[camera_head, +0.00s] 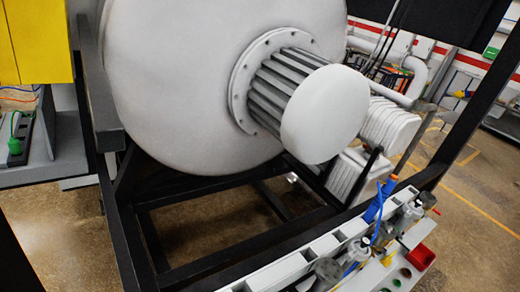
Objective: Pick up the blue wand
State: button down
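A slim blue piece (380,201), which looks like the blue wand, stands tilted at the lower right. It is beside metal valve fittings (408,217) on a pale grey panel or rail (290,267). A thin blue hose or strip (376,236) shows just below it. The piece is small in the picture, and its lower end is partly hidden among the fittings. My gripper does not show in this view.
A big white furnace vessel (180,75) with a ribbed, round-ended port (325,112) fills the centre. A black frame (215,253) surrounds it, with a slanted bar (468,125) at right. A red box (421,257) is at lower right. Open floor (485,205) lies beyond.

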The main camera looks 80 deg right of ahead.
aim_at(388, 185)
jog(key=z, duration=2.85)
jog(key=k, duration=0.6)
jog(key=z, duration=0.2)
jog(key=i, duration=0.5)
jog(key=u, duration=0.15)
